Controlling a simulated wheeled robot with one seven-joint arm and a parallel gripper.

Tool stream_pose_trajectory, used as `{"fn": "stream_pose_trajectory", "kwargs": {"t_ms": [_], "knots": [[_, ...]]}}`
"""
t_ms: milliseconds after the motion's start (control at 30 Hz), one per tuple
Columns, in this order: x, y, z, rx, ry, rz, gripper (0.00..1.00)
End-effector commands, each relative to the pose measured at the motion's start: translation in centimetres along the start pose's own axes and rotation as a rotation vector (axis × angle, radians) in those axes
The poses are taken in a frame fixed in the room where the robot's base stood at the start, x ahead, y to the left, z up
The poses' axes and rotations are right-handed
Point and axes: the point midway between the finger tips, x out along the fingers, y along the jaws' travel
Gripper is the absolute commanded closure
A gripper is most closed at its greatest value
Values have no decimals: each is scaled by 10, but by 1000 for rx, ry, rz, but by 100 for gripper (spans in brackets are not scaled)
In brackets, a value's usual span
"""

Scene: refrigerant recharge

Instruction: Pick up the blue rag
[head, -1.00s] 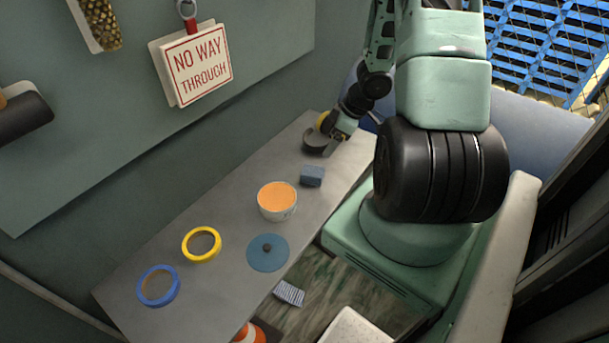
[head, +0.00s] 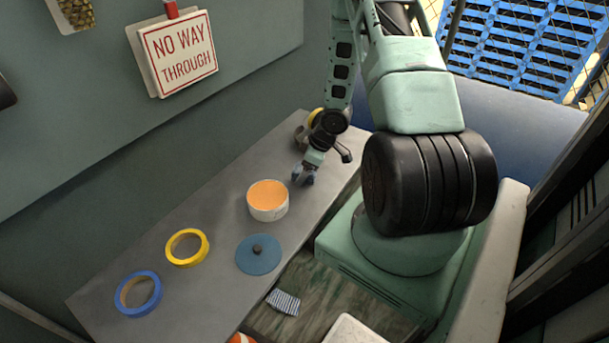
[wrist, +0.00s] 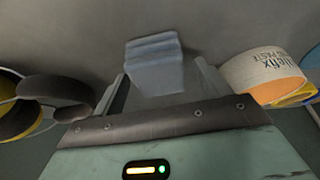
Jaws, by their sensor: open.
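The blue rag (wrist: 154,66) is a folded grey-blue block on the grey bench. In the wrist view it is just ahead of my gripper, roughly between the two fingers. My gripper (head: 303,176) is open and points down over the rag's place on the bench, beyond the tub. In the head view the gripper mostly hides the rag. Whether the fingers touch it, I cannot tell.
A white tub with orange contents (head: 268,200) stands close to the gripper. A blue disc (head: 258,254), a yellow tape roll (head: 187,248) and a blue tape roll (head: 138,294) lie nearer. Dark round items (wrist: 58,95) are at the wrist view's left. A striped cloth (head: 283,302) lies below the bench.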

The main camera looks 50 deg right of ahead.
Motion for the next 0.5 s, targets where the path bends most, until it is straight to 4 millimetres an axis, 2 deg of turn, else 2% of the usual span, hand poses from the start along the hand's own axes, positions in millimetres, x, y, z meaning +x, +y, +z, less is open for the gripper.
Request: {"fn": "stream_pose_trajectory", "kwargs": {"t_ms": [100,300,467,500], "knots": [[6,0,0,0,-1,1,25],[6,0,0,0,0,1,25],[6,0,0,0,0,1,69],[6,0,0,0,0,1,73]]}}
